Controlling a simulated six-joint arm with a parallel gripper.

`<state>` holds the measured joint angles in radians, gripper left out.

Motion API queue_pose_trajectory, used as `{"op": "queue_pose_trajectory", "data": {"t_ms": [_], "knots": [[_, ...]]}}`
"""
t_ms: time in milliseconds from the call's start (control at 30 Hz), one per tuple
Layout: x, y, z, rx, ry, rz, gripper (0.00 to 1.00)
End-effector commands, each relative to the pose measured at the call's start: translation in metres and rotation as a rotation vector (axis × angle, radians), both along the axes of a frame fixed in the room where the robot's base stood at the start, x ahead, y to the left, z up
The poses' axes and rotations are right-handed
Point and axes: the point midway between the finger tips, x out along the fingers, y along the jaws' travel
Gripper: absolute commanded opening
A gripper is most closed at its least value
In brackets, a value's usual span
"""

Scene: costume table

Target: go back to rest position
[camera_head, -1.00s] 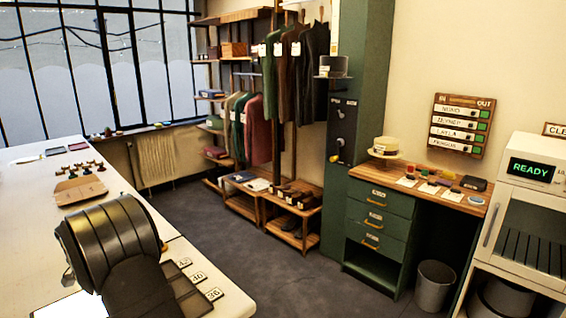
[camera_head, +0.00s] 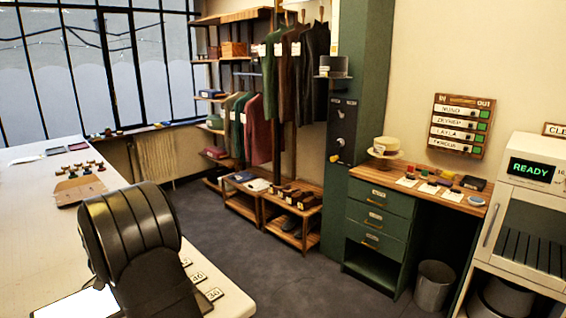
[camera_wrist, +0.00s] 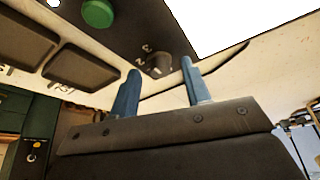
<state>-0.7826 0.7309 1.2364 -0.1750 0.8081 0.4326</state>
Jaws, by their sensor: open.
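My gripper (camera_wrist: 160,66) shows in the wrist view as two blue fingers standing apart, with nothing between them. Beyond the fingers is a dark panel with a green button (camera_wrist: 98,13) and a dark knob (camera_wrist: 159,64) beside small numerals. I cannot tell whether the fingers touch the panel. In the head view my black arm is over the near end of the white table (camera_head: 55,225) and hides part of it. The gripper itself is hidden there.
Dark pads (camera_wrist: 88,68) lie beside the panel in the wrist view. Numbered tiles (camera_head: 197,277) lie at the table's near edge. A wooden tray (camera_head: 78,190) and small items sit farther back. Clothes racks and a green desk (camera_head: 378,222) stand across clear floor (camera_head: 270,275).

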Motion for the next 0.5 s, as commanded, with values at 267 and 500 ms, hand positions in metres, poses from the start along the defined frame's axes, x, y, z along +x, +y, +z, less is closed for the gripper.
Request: {"op": "queue_pose_trajectory", "data": {"t_ms": [267,500], "knots": [[0.0001,-0.0008,-0.0003,-0.001,0.001,0.08,0.43],[0.0001,-0.0008,-0.0002,-0.001,0.001,0.091,0.43]]}}
